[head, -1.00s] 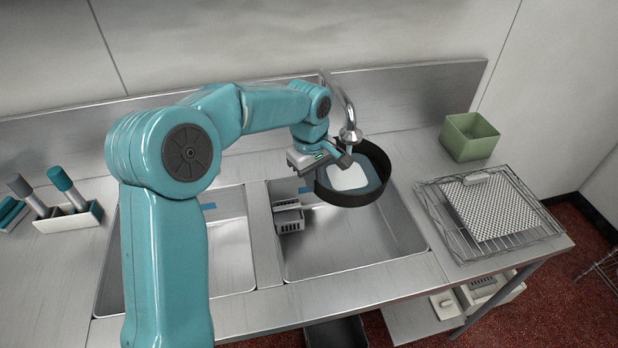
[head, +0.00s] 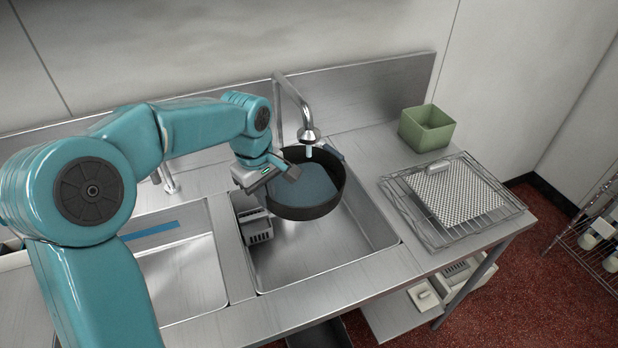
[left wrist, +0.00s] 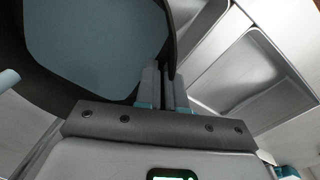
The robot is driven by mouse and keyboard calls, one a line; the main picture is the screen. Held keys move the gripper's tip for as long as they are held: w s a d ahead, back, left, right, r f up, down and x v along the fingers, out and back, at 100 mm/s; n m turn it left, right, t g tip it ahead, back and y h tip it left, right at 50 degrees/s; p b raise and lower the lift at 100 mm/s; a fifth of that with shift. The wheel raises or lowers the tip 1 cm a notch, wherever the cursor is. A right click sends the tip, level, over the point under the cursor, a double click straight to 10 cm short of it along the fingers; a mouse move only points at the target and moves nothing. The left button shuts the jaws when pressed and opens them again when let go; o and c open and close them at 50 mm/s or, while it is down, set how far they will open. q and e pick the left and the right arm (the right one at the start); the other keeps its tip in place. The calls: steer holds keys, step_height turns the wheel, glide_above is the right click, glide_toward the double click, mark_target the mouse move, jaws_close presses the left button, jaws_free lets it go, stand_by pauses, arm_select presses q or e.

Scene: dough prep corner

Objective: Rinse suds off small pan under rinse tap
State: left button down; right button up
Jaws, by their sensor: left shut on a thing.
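The small pan (head: 308,208) is a dark round pan held over the right sink basin (head: 345,262), under the rinse tap (head: 309,134). A short light-blue stream of water (head: 309,151) shows below the spout, over the pan. The pan's inner floor is blue-grey, with no white patch in sight. My left gripper (head: 278,176) is shut on the pan's wall at its left side. The left wrist view shows the fingers (left wrist: 166,90) closed on the rim, with the pan (left wrist: 165,30) filling the upper left. My right gripper is not in view.
A grey caddy (head: 257,228) hangs at the right basin's left wall. A wire rack with a perforated mat (head: 458,194) and a green bin (head: 427,129) stand on the right counter.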

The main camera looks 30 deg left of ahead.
arm_select(q)
steer(key=s+b, duration=0.1)
steer(key=s, duration=0.2)
steer(key=shift+s+a+b, duration=0.1)
steer(key=shift+s+b, duration=0.2)
steer(key=shift+s, duration=0.1)
stand_by(1.0)
steer(key=s+r+p, duration=0.1)
steer(key=s+r, duration=0.3)
steer(key=s, duration=0.1)
stand_by(0.4)
steer(key=shift+a, duration=0.15)
